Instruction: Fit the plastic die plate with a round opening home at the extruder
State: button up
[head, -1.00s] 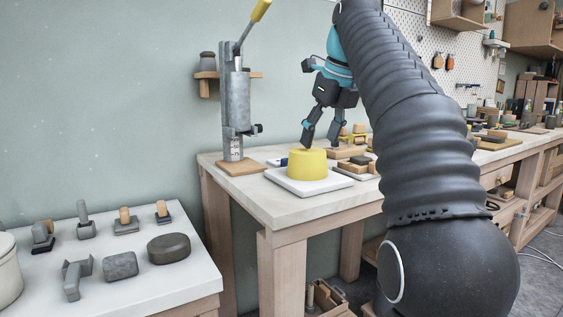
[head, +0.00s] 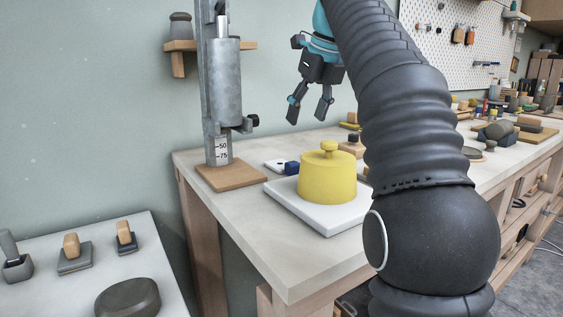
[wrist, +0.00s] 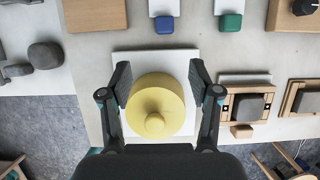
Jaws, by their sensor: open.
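The extruder (head: 226,85) is an upright grey metal barrel on a post above a wooden base (head: 232,174), with a scale and a dark side knob. A blue-ended piece (wrist: 164,24) and a green-ended piece (wrist: 231,22) lie at the bench's far side, each with a pale flat part. I cannot make out a round opening in either. The blue piece also shows in the head view (head: 291,168).
A yellow knobbed lump (head: 328,180) sits on a white slab (head: 330,218) in front of the extruder. Wooden frames with grey blocks (wrist: 248,103) lie to its right. A lower white table (head: 75,290) at left holds several grey tools. A wall shelf (head: 205,45) is behind the extruder.

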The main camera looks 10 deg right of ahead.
jog(key=b, duration=0.1)
send_over(296, 164)
jog(key=s, duration=0.2)
notch_tip(296, 164, down, 8)
jog(key=shift+r, duration=0.2)
jog(key=shift+d+b+x, duration=0.2)
jog(key=shift+b+x, duration=0.25)
jog(key=shift+x, duration=0.85)
jog(key=shift+d+b+x, duration=0.2)
jog(key=shift+b+x, duration=0.25)
jog(key=shift+x, duration=0.85)
grip_shut()
